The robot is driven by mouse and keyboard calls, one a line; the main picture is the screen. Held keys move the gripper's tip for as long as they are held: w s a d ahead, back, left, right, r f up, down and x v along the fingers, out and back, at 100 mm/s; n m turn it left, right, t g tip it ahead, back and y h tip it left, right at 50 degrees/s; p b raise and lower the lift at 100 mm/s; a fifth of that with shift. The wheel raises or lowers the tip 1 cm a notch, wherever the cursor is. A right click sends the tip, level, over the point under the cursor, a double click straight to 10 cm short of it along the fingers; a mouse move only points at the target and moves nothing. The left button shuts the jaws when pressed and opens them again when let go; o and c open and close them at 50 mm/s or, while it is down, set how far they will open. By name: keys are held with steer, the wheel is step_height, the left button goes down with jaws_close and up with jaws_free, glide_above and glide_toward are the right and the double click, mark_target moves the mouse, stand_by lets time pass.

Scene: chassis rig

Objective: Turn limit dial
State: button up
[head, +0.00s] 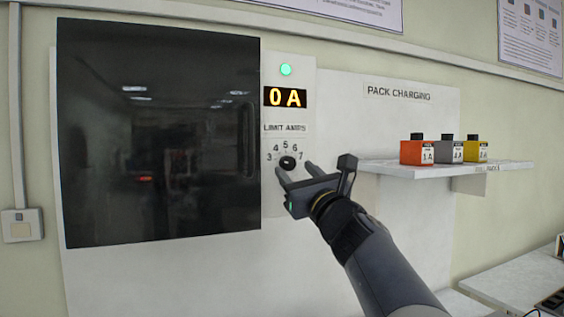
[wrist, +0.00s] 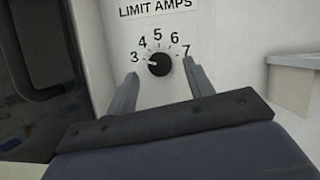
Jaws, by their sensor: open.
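The limit dial (head: 288,162) is a small black round knob on the white panel, below the "LIMIT AMPS" label and ringed by the numbers 3 to 7. In the wrist view the dial (wrist: 160,62) has a small light mark on its left side, toward the 3. The display (head: 286,97) above reads "0 A". My gripper (head: 294,167) is open in front of the panel, pointing at the dial. In the wrist view its fingers (wrist: 160,69) stand one on each side of the dial. I cannot tell how far the tips are from the panel.
A green lamp (head: 286,70) is lit above the display. A large dark glossy door (head: 160,140) fills the panel's left. A shelf (head: 450,166) to the right holds red (head: 417,152), grey (head: 450,151) and yellow (head: 476,150) packs. A bench (head: 515,285) is at lower right.

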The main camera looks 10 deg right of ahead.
steer(key=shift+x, duration=1.05)
steer(key=c, duration=1)
steer(key=shift+f, duration=0.1)
